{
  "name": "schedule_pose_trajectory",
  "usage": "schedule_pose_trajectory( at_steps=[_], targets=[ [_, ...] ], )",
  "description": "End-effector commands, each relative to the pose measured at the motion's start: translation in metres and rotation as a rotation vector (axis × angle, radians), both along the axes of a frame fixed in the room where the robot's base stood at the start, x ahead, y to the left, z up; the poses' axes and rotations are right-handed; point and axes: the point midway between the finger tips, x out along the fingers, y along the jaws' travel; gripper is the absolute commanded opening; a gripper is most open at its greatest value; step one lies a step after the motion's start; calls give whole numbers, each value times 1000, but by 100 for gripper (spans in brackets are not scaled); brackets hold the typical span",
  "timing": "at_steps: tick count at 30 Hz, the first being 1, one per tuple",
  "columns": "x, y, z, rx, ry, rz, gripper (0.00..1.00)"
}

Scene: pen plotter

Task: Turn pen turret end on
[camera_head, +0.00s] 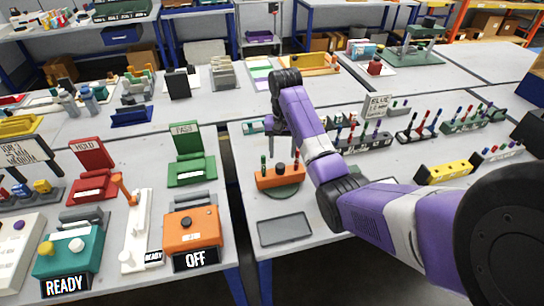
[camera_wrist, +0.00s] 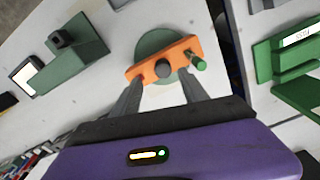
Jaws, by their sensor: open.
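The pen turret (camera_head: 278,180) is an orange bar on a round green base, on the right table. It carries a dark knob (camera_head: 280,167) in the middle and a green pen (camera_head: 263,164) at its left end. In the wrist view the orange bar (camera_wrist: 182,53) lies slantwise across the green disc (camera_wrist: 150,42), with the black knob (camera_wrist: 163,68) and green pen (camera_wrist: 199,63) visible. My gripper (camera_head: 284,143) is above the turret, pointing down. In the wrist view my gripper (camera_wrist: 161,80) is open and empty, its fingertips towards either side of the knob; contact cannot be told.
A grey tray (camera_head: 285,230) lies in front of the turret. Across the gap, an orange box marked OFF (camera_head: 192,230) and a green PASS stand (camera_head: 190,170) are on the left table. A pen rack (camera_head: 362,140) stands right of the turret, behind my arm.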

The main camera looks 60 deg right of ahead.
Motion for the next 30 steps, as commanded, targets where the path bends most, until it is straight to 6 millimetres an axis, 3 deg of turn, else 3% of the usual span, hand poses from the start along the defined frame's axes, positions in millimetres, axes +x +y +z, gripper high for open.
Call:
schedule_pose_trajectory(
  at_steps=[8, 21, 30],
  targets=[
    [-1, 0, -11, 2, 3, -1, 52],
    [-1, 1, -71, 1, 2, 0, 52],
    [0, 1, -79, 1, 0, 0, 52]
  ],
)
